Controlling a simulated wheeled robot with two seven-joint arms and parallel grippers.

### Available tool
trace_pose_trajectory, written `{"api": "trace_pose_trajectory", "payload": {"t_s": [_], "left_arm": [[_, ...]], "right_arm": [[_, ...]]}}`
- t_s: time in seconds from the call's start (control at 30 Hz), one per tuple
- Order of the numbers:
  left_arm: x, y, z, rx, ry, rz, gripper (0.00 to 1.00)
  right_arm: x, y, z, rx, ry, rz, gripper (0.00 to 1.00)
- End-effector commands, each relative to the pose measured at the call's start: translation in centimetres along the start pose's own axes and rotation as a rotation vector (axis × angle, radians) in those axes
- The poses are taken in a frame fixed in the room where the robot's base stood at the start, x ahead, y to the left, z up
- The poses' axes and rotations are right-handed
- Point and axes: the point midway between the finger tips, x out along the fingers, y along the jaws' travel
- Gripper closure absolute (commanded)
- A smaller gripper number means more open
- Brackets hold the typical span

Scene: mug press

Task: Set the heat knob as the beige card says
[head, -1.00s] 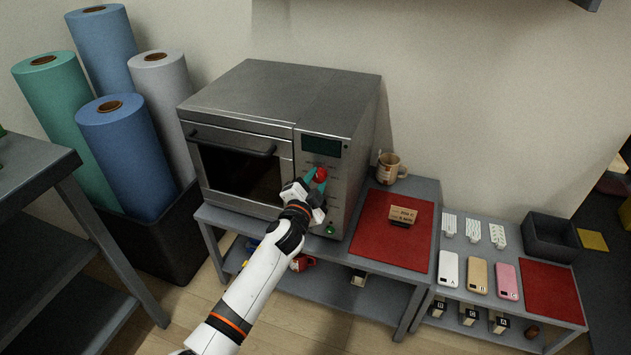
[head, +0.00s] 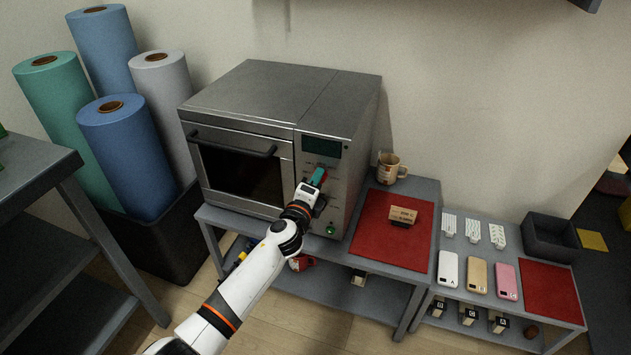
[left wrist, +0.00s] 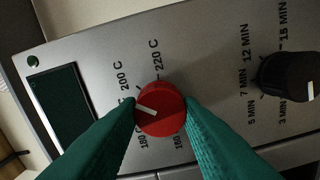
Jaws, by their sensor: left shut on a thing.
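The red heat knob (left wrist: 163,108) is on the grey front panel of the press oven (head: 262,95). My left gripper (head: 319,177) is shut on it, with a green finger on each side in the left wrist view (left wrist: 161,112). The knob's white mark points left in that view, toward labels partly hidden by the left finger. The labels 200 C and 220 C show beside the knob. The beige card (head: 403,214) stands on the red mat; its small print is hard to read. My right gripper is not in view.
A black time knob (left wrist: 287,77) with minute labels is beside the heat knob. A dark display (left wrist: 60,108) is on the panel. A green button (head: 331,230) is low on it. A mug (head: 390,168) stands right of the oven, behind the red mat (head: 370,235).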

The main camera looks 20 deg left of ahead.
Motion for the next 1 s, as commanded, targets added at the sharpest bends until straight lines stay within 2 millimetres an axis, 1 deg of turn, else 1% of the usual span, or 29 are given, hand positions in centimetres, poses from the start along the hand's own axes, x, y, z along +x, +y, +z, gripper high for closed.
{"api": "trace_pose_trajectory", "payload": {"t_s": [0.2,0.4,0.97,1.0], "left_arm": [[-0.03,-0.05,0.09,0.126,-0.002,-0.002,0.91],[-0.04,-0.09,0.08,0.190,-0.002,-0.002,0.91],[-0.06,-0.13,0.16,0.215,-0.003,-0.002,0.91],[-0.06,-0.13,0.16,0.214,-0.003,-0.002,0.61]], "right_arm": [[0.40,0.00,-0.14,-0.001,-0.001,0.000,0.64],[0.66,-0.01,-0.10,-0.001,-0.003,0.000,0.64],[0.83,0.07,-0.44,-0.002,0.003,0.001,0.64],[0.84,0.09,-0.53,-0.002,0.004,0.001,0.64]]}}
